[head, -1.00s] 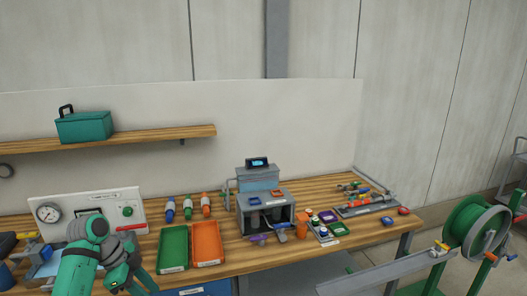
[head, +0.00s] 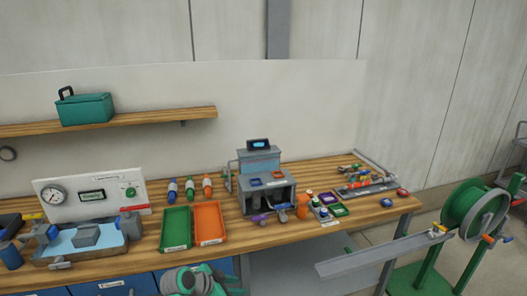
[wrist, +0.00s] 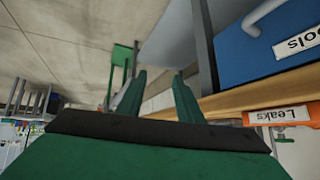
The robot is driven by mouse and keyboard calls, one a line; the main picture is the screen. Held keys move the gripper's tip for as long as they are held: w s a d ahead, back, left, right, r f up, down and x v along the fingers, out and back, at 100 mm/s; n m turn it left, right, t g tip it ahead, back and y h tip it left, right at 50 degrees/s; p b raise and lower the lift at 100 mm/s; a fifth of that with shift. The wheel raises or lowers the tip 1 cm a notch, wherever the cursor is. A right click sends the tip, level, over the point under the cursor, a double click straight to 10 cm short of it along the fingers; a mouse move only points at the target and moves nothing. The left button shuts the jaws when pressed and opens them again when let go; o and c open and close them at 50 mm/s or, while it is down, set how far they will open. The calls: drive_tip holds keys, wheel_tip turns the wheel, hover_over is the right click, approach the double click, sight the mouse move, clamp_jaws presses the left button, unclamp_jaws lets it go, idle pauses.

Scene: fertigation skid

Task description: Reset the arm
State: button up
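My arm (head: 200,279) shows at the bottom edge of the head view, green and grey, low in front of the bench by the blue drawers. My gripper is outside the head view. In the wrist view my gripper (wrist: 159,82) has its two green fingers apart with a clear gap and nothing between them. The wrist picture looks upside down, with the floor (wrist: 70,40) at upper left and the bench edge (wrist: 250,98) at right.
The workbench (head: 345,221) carries a green tray (head: 175,228), an orange tray (head: 209,224), a grey machine (head: 265,194) and a water basin (head: 60,243). A blue drawer (wrist: 265,60) is close in the wrist view. A hose reel (head: 470,210) stands at right.

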drive_tip(key=s+d+f+n+t, duration=0.2)
drive_tip(key=s+d+f+n, duration=0.15)
drive_tip(key=d, duration=0.35)
drive_tip(key=s+d+f+n+t, duration=0.2)
drive_tip(key=d+f, duration=0.3)
drive_tip(key=d, duration=0.2)
drive_tip(key=s+d+f+n+t+y, duration=0.1)
drive_tip(key=s+d+f+n+y, duration=0.1)
drive_tip(key=s, duration=0.5)
drive_tip(key=s+d+f+n+t+y, duration=0.1)
drive_tip(key=s+f+n, duration=0.15)
drive_tip(key=s, duration=0.45)
drive_tip(key=s+a+r+n+t+y, duration=0.1)
drive_tip(key=s+a+r+y, duration=0.1)
drive_tip(key=s, duration=0.7)
drive_tip(key=s+a+r+n+y, duration=0.1)
drive_tip(key=s+r, duration=0.1)
drive_tip(key=s, duration=0.7)
drive_tip(key=s+a+r+t, duration=0.1)
drive_tip(key=s+a+r, duration=0.1)
drive_tip(key=s+r, duration=0.4)
drive_tip(key=s+a+r+m+t, duration=0.1)
drive_tip(key=s+a+r, duration=0.1)
drive_tip(key=s+r, duration=0.4)
drive_tip(key=shift+a+y, duration=0.25)
drive_tip(key=shift+y, duration=0.05)
drive_tip(key=shift+r, duration=0.1)
